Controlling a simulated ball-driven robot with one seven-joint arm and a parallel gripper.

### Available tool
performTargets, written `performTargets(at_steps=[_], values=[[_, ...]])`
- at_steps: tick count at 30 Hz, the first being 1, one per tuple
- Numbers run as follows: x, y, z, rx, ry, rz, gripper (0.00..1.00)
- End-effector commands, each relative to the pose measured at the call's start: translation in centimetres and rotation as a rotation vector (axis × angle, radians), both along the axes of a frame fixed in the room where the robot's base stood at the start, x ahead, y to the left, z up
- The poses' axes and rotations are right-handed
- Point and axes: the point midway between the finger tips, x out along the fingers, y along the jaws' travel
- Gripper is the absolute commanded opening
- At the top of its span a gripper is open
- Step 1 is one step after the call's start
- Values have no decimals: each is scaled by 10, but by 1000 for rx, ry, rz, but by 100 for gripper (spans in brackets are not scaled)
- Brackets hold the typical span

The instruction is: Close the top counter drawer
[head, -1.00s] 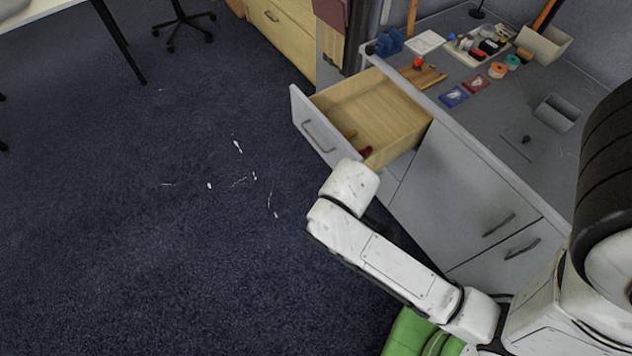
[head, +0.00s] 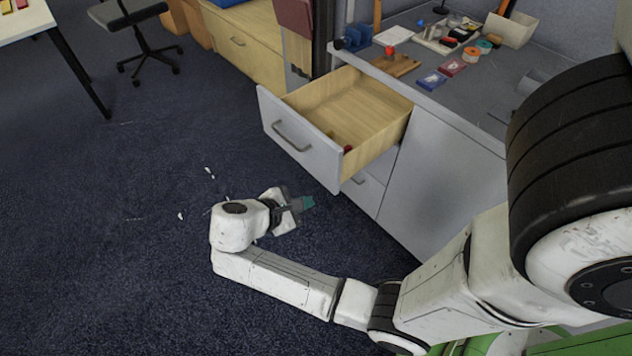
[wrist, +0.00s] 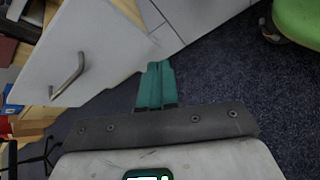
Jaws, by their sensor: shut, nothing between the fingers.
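The top counter drawer (head: 296,145) stands pulled out of the grey counter, with a grey front, a bar handle (head: 291,136) and a pale wooden inside. A small red thing and a wooden piece lie in it. In the wrist view the drawer front (wrist: 104,50) and its handle (wrist: 68,76) are at the left. My gripper (head: 308,202) is in front of and below the drawer front in the head view, apart from it. Its teal fingers (wrist: 156,84) are together with nothing between them.
The counter top (head: 466,105) carries a blue tape dispenser (head: 354,37), a wooden board (head: 397,65), small boxes and a tray of small items. A lower drawer sits under the open one. An office chair (head: 138,40) stands at the upper left. Carpeted floor left of the counter is largely clear.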

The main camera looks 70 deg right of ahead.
Motion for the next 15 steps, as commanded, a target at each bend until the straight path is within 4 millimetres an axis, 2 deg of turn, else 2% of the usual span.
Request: performTargets(at_steps=[1, 3, 9, 15], values=[[11, -5, -20, -39, 80, 20, 0], [24, -9, -24, -92, 202, 50, 0], [59, -12, -25, -209, 513, 93, 0], [78, -9, -18, -260, 670, 102, 0]])
